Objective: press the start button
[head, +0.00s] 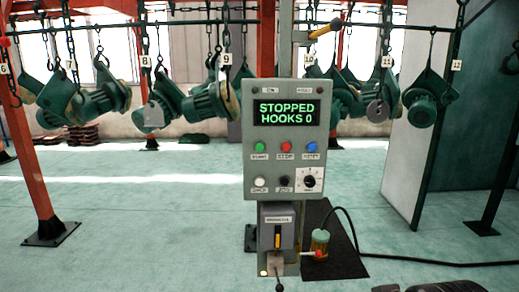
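A grey-green control panel (249,188) stands upright on a post in the middle of the head view. Its screen (286,112) reads "STOPPED HOOKS 0" in green letters. The green start button (260,146) is at the left of the upper button row, with a small label below it that appears to read START. The red stop button (286,146) is beside it, and a blue button (311,146) is at the right. Nothing covers the buttons. My gripper is not visible; only a dark shape, which I cannot identify, shows at the bottom right edge.
Below are a white button (260,181), a black button (284,181) and a dial (309,181). A grey switch box (270,222) hangs under the panel. Green hoist parts (420,105) hang behind on numbered hooks. A black cable (430,262) crosses the floor at right.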

